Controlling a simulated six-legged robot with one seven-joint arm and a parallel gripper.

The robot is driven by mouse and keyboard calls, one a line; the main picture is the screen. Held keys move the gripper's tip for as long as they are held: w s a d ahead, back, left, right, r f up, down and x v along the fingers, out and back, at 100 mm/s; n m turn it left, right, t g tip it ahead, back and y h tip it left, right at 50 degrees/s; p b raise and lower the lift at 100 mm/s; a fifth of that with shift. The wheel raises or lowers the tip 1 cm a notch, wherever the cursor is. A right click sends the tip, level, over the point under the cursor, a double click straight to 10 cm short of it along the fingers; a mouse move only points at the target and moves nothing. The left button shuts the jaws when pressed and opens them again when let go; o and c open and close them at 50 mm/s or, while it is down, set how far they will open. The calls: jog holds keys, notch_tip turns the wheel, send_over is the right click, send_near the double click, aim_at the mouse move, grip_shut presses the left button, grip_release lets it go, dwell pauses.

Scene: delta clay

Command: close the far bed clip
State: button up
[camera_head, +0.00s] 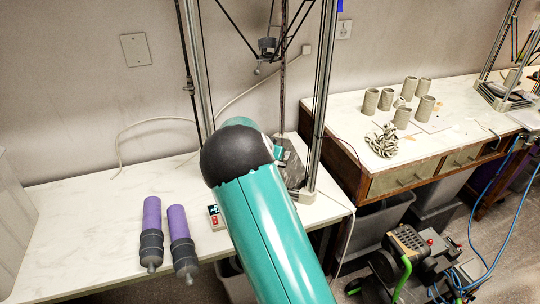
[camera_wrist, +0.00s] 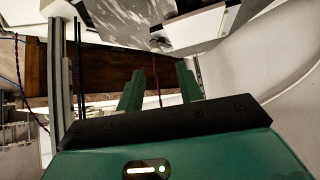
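The delta printer stands on the white table, with its metal columns (camera_head: 322,90) rising behind my teal arm. Part of its grey marbled bed (camera_head: 294,172) shows to the right of my arm's dark joint. In the wrist view a grey marbled plate (camera_wrist: 128,14), apparently the bed, crosses the top edge, with a pale angular part beside it. I cannot pick out the far bed clip for certain in either view. My gripper (camera_wrist: 160,82) is open, its two green fingers apart with nothing seen between them. In the head view my arm hides much of the printer's base.
Two purple-and-grey cartridges (camera_head: 152,230) (camera_head: 180,240) lie on the table at left, near a small control box (camera_head: 215,217). The print head (camera_head: 267,44) hangs above on thin rods. Several clay cups (camera_head: 402,116) and a coiled clay piece (camera_head: 381,140) stand on the right bench.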

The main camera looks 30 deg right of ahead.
jog(key=s+a+r+n+y, duration=0.1)
jog(key=s+a+r, duration=0.3)
jog(key=s+r, duration=0.2)
jog(key=s+a+r+n+y, duration=0.1)
jog(key=s+a+r+y, duration=0.1)
jog(key=s+a+r, duration=0.2)
jog(key=s+r, duration=0.3)
jog(key=s, duration=0.1)
jog(key=shift+s+a, duration=0.35)
jog(key=shift+a, duration=0.05)
